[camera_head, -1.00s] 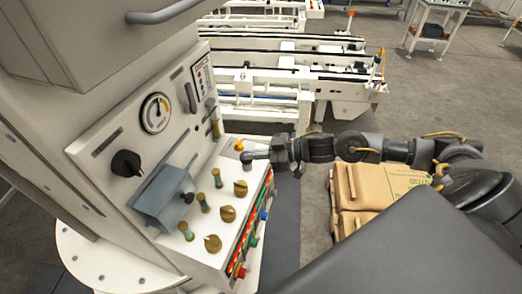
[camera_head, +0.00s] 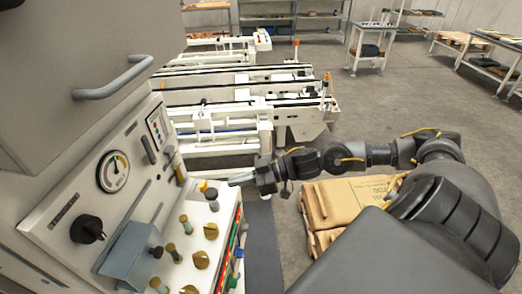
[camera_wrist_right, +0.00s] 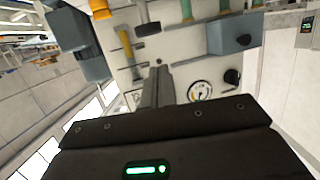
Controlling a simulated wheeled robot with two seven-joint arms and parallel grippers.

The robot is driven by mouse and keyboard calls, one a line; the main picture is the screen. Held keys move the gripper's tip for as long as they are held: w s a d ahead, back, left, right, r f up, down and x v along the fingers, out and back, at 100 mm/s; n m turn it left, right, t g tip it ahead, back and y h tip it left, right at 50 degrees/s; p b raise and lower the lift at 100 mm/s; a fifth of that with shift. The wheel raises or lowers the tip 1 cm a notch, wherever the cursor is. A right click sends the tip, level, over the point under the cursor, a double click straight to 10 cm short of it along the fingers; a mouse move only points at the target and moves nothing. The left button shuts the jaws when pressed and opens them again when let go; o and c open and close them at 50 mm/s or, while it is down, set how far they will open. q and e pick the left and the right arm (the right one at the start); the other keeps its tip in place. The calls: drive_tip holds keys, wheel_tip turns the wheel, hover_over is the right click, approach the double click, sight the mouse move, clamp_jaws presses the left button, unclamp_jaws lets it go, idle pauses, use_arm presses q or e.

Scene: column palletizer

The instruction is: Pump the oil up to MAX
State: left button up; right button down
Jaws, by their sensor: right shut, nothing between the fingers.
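The white control console (camera_head: 45,215) stands at the left in the head view. Its sloped panel carries a round gauge (camera_head: 113,171), also in the wrist view (camera_wrist_right: 200,90). A slim yellowish tube (camera_head: 174,166) stands at the panel's far end; the wrist view shows a yellow and green tube (camera_wrist_right: 125,46). Level marks are too small to read. My right gripper (camera_head: 232,181) is shut and empty beside the console's far end, near a dark knob (camera_head: 211,194) and an orange-topped one (camera_head: 203,186). In the wrist view its shut fingers (camera_wrist_right: 157,84) point at the panel. My left gripper is not in view.
A black rotary knob (camera_head: 87,229), a blue-grey box (camera_head: 127,247) and several brass knobs (camera_head: 201,260) crowd the console. Brown sacks (camera_head: 335,205) are stacked below my right arm. A white conveyor (camera_head: 240,90) stands behind.

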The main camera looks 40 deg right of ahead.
drive_tip(key=shift+w+r+b+v, duration=0.1)
drive_tip(key=shift+r+b+v, duration=0.05)
drive_tip(key=shift+v, duration=0.6)
drive_tip(key=shift+w+r+b+v, duration=0.1)
drive_tip(key=shift+r+b+v, duration=0.05)
drive_tip(key=shift+v, duration=0.6)
drive_tip(key=shift+w+r+b+v, duration=0.1)
drive_tip(key=shift+r+b+v, duration=0.05)
drive_tip(key=shift+v, duration=0.6)
drive_tip(key=shift+s, duration=0.1)
drive_tip(key=p, duration=0.1)
drive_tip(key=s+p, duration=0.1)
drive_tip(key=s+f+p, duration=0.1)
drive_tip(key=p, duration=0.1)
drive_tip(key=shift+s+d+g, duration=0.2)
drive_tip(key=shift+d+g, duration=0.1)
drive_tip(key=shift+d, duration=0.05)
